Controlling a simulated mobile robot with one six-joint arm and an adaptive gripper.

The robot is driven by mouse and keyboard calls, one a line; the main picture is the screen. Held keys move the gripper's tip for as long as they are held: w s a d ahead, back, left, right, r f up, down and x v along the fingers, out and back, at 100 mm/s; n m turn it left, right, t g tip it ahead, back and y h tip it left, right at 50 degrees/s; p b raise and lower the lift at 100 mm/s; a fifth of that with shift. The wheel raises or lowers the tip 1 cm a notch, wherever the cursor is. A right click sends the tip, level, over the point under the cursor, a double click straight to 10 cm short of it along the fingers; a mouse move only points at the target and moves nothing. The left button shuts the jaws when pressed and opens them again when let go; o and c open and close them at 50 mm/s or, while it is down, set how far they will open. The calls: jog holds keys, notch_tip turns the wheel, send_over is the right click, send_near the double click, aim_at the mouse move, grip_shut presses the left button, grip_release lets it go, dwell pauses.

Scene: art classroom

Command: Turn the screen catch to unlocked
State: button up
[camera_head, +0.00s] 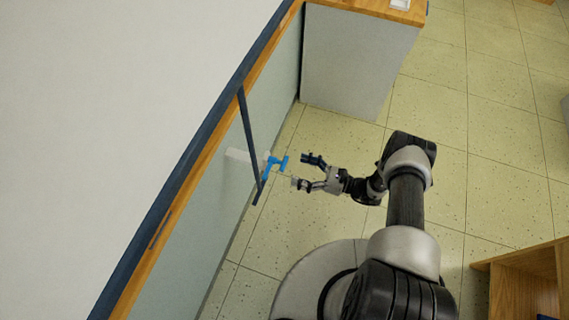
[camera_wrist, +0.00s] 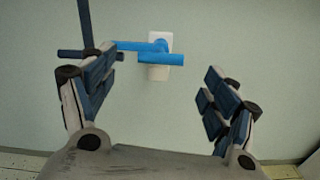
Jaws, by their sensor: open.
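The screen catch (camera_head: 272,166) is a blue handle on a white mount, fixed to the pale green panel beside a dark upright bar. In the wrist view the blue catch (camera_wrist: 160,57) shows a horizontal bar and a shorter bar below it, in front of a white plate (camera_wrist: 159,38). My gripper (camera_head: 304,172) is open and empty, just to the right of the catch in the head view and apart from it. In the wrist view my gripper's fingers (camera_wrist: 158,92) stand wide to either side, with the catch beyond and between them, nearer the left finger.
The dark bar (camera_head: 248,140) runs down the pale green panel (camera_head: 218,215). A white cabinet (camera_head: 355,60) with a wooden top stands at the back. A wooden shelf unit (camera_head: 520,283) is at the lower right. The tiled floor (camera_head: 470,150) to the right is clear.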

aim_at(284, 164)
jog(key=x, duration=0.6)
jog(key=shift+a, duration=0.2)
jog(key=c, duration=1.5)
